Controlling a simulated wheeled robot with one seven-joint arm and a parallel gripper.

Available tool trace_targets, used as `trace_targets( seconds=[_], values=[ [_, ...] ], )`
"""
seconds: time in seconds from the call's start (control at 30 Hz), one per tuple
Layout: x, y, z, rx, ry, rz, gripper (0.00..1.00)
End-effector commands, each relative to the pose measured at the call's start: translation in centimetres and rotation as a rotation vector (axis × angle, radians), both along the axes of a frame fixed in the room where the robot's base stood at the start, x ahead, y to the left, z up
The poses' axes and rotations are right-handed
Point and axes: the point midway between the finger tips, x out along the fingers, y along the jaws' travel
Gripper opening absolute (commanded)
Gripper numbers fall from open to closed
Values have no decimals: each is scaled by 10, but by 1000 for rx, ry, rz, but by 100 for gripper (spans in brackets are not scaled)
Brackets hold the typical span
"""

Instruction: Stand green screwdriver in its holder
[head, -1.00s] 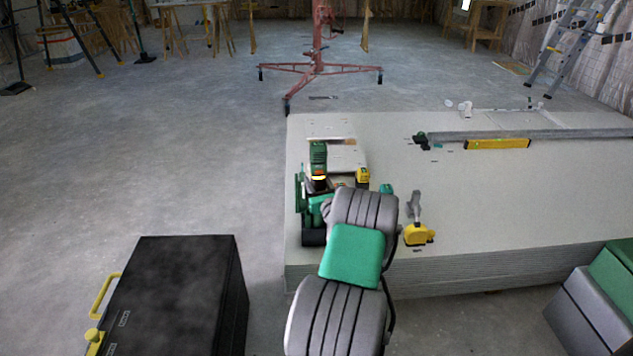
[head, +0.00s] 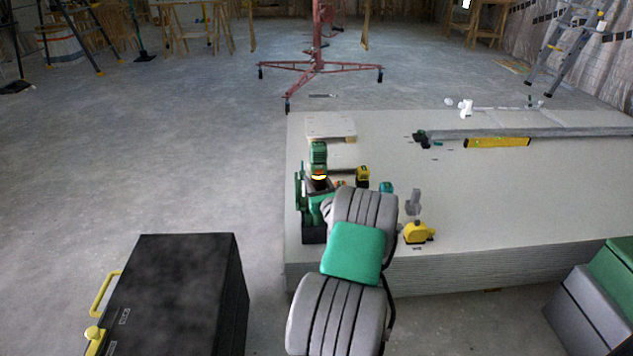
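My grey arm with a green panel reaches forward over the near left part of the board stack. Its far end hides my gripper, so I cannot see the fingers or what they may hold. A green and black power tool (head: 318,160) stands just beyond the arm's end, at the stack's left edge. I cannot make out the green screwdriver or its holder for certain. A small teal item (head: 386,187) shows just right of the arm's end, partly hidden; I cannot tell what it is.
The stack of grey boards (head: 490,210) has clear room on its right. A yellow tape measure (head: 417,232), a yellow and black item (head: 362,174), a pale board (head: 331,125) and a yellow level (head: 497,142) lie on it. A black case (head: 180,285) stands at left.

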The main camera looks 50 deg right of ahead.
Motion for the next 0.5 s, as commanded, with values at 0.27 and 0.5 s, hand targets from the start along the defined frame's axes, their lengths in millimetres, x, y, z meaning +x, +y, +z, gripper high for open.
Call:
trace_targets(
  seconds=[0.27,0.5],
  values=[
    [0,-1,3,-6,-3,-1,50],
    [0,-1,1,-3,-1,-1,67]
  ],
)
